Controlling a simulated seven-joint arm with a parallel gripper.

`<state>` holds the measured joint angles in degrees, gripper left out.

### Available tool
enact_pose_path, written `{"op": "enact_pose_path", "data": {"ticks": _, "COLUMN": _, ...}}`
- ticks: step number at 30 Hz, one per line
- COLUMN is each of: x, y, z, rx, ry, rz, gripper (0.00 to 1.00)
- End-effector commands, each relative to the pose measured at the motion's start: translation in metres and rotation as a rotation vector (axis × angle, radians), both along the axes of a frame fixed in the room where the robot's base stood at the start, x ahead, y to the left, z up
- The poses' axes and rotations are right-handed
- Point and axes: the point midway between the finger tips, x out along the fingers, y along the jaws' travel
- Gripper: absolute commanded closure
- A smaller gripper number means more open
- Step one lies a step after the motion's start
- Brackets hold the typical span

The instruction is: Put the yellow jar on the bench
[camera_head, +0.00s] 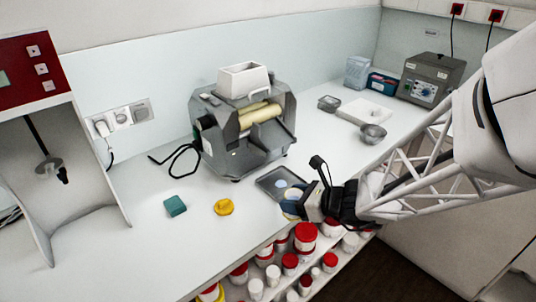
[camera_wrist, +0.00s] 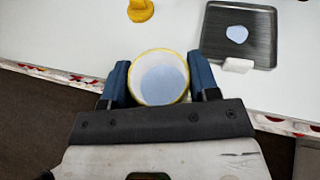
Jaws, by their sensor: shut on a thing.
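My gripper (camera_head: 304,205) is shut on the yellow jar (camera_wrist: 137,88), one finger on each side of it. In the wrist view the jar's round mouth with a yellow rim faces the camera, and pale blue shows inside. In the head view the jar (camera_head: 291,208) is partly hidden by my gripper. It appears over the front edge of the white bench (camera_head: 150,245); its height above the bench is hard to tell.
A dark tray (camera_head: 268,182) with a pale blue patch lies just beyond the jar. A yellow piece (camera_head: 223,207) and a teal block (camera_head: 175,206) lie to its left. The grey roller mill (camera_head: 240,135) stands behind. Several red-lidded tubs (camera_head: 305,232) fill the shelf below.

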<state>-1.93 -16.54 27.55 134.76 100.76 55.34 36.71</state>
Motion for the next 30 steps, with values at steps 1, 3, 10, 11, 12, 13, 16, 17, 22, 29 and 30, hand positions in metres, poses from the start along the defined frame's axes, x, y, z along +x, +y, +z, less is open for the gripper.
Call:
{"op": "enact_pose_path", "data": {"ticks": 1, "x": -0.006, "y": 0.004, "z": 0.002, "rx": 0.000, "ry": -0.003, "rz": 0.002, "gripper": 0.69}}
{"op": "enact_pose_path", "data": {"ticks": 3, "x": -0.014, "y": 0.008, "z": 0.003, "rx": 0.001, "ry": -0.003, "rz": 0.002, "gripper": 0.69}}
{"op": "enact_pose_path", "data": {"ticks": 10, "x": -0.051, "y": 0.024, "z": 0.005, "rx": 0.000, "ry": -0.004, "rz": 0.002, "gripper": 0.69}}
{"op": "enact_pose_path", "data": {"ticks": 11, "x": -0.056, "y": 0.026, "z": 0.005, "rx": 0.000, "ry": -0.004, "rz": 0.004, "gripper": 0.69}}
{"op": "enact_pose_path", "data": {"ticks": 12, "x": -0.063, "y": 0.029, "z": 0.005, "rx": 0.000, "ry": -0.005, "rz": 0.003, "gripper": 0.69}}
{"op": "enact_pose_path", "data": {"ticks": 13, "x": -0.068, "y": 0.030, "z": 0.005, "rx": -0.001, "ry": -0.004, "rz": 0.003, "gripper": 0.69}}
{"op": "enact_pose_path", "data": {"ticks": 16, "x": -0.085, "y": 0.036, "z": 0.004, "rx": 0.000, "ry": -0.005, "rz": 0.003, "gripper": 0.69}}
{"op": "enact_pose_path", "data": {"ticks": 17, "x": -0.091, "y": 0.037, "z": 0.004, "rx": 0.000, "ry": -0.004, "rz": 0.002, "gripper": 0.69}}
{"op": "enact_pose_path", "data": {"ticks": 22, "x": -0.118, "y": 0.044, "z": 0.002, "rx": 0.000, "ry": -0.004, "rz": 0.002, "gripper": 0.69}}
{"op": "enact_pose_path", "data": {"ticks": 29, "x": -0.143, "y": 0.049, "z": -0.001, "rx": 0.002, "ry": -0.001, "rz": 0.001, "gripper": 0.69}}
{"op": "enact_pose_path", "data": {"ticks": 30, "x": -0.146, "y": 0.049, "z": -0.001, "rx": 0.001, "ry": -0.002, "rz": 0.002, "gripper": 0.69}}
